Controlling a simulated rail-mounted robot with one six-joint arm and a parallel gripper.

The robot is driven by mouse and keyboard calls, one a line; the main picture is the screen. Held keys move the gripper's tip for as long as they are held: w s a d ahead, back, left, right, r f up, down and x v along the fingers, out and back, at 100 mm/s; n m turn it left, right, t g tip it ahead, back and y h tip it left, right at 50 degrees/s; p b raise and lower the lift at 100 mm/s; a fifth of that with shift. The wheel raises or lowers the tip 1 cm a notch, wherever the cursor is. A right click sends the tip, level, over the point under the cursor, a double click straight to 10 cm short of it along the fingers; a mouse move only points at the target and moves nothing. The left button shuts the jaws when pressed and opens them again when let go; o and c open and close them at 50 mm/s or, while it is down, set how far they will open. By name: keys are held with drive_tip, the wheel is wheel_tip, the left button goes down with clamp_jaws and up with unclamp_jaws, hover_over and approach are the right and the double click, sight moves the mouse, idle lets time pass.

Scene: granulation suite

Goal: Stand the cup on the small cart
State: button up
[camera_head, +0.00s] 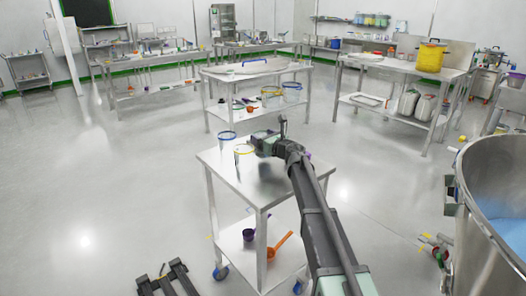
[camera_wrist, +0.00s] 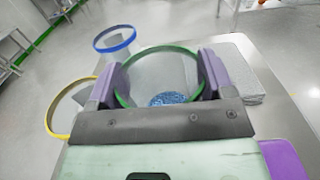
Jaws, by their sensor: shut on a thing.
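The cup (camera_wrist: 160,72) is clear with a green rim and has blue granules at its bottom. My gripper (camera_wrist: 160,82) is shut on it, with a purple finger on each side. In the head view my gripper (camera_head: 268,146) is over the top of the small cart (camera_head: 226,170), and the arm hides most of the cup. I cannot tell whether the cup's base touches the cart top. The cup looks roughly upright.
A blue-rimmed cup (camera_head: 227,142) and a yellow-rimmed cup (camera_head: 243,153) stand on the cart top left of my gripper. A grey speckled block (camera_wrist: 242,68) lies close to the right finger. A purple scoop (camera_head: 248,235) and orange scoop (camera_head: 279,244) lie on the lower shelf.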

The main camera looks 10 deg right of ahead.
wheel_tip(320, 180, down, 3)
drive_tip(key=shift+r+b, duration=0.15)
drive_tip(key=shift+b, duration=0.3)
drive_tip(key=shift+r+p, duration=0.3)
drive_tip(key=shift+r, duration=0.05)
drive_tip(key=shift+f, duration=0.25)
drive_tip(key=o, duration=0.7)
drive_tip(key=shift+o, duration=0.2)
drive_tip(key=shift+r, duration=0.1)
drive_tip(key=shift+r, duration=0.25)
drive_tip(key=v, duration=1.2)
drive_tip(key=shift+f, duration=0.1)
